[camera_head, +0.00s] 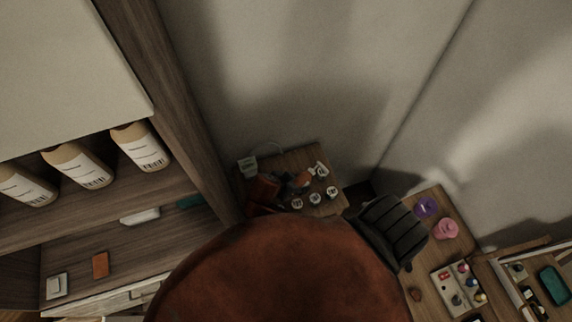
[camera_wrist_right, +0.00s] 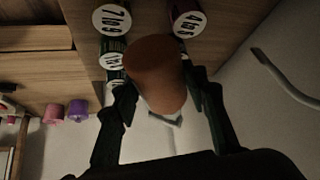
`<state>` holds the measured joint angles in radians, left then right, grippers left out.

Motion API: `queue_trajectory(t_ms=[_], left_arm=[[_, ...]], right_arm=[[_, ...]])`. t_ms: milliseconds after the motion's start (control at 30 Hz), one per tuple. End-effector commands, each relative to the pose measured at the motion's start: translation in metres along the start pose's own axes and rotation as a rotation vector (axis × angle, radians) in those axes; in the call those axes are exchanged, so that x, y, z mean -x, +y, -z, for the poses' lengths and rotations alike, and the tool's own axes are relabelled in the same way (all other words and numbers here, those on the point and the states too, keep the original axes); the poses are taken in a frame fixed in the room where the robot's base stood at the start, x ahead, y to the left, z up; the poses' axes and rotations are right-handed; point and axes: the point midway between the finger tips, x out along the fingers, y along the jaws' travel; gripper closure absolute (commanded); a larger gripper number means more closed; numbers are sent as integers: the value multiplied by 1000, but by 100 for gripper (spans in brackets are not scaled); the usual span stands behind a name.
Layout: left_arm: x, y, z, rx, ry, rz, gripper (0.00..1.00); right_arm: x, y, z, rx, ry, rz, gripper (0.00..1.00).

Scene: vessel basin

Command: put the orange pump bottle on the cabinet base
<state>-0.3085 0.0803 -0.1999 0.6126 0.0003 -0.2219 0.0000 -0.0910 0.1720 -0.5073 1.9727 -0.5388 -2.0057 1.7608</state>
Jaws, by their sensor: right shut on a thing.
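The orange pump bottle (camera_head: 303,180) is small in the head view, at the wooden surface with the white-lidded jars. In the right wrist view its orange-brown body (camera_wrist_right: 156,70) stands between the two dark fingers. My right gripper (camera_head: 292,182) is shut on it; its fingers also show in the right wrist view (camera_wrist_right: 160,95). I cannot tell whether the bottle touches the surface below. A wooden cabinet with shelves (camera_head: 70,235) is on the left; I cannot tell which part is the cabinet base. My left gripper is not in view.
Several white-lidded jars (camera_head: 315,198) stand close to the bottle. Large bottles (camera_head: 140,147) fill the left shelf. A purple cup (camera_head: 427,206) and pink cup (camera_head: 446,229) stand to the right. Walls close the back.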

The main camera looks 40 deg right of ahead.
Motion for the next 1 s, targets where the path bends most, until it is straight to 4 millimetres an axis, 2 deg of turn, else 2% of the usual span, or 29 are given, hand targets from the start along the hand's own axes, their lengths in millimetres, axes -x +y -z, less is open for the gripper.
queue_trajectory(t_ms=[33, 200, 400, 533, 600, 867, 1000], left_arm=[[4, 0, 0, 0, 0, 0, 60], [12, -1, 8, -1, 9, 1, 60], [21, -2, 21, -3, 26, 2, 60], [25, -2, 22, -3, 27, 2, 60], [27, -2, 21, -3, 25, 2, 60], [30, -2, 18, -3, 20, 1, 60], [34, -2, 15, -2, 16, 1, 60]], right_arm=[[-1, -15, 8, 0, 6, 3, 94], [-11, -54, 22, 2, 5, 2, 94], [-23, -97, 38, -1, 5, 1, 94], [-30, -120, 46, -1, 4, 1, 94], [-42, -116, 36, 3, 2, -5, 94], [-60, -117, 22, 1, 1, -2, 94], [-77, -116, 10, 2, 2, -3, 94]])
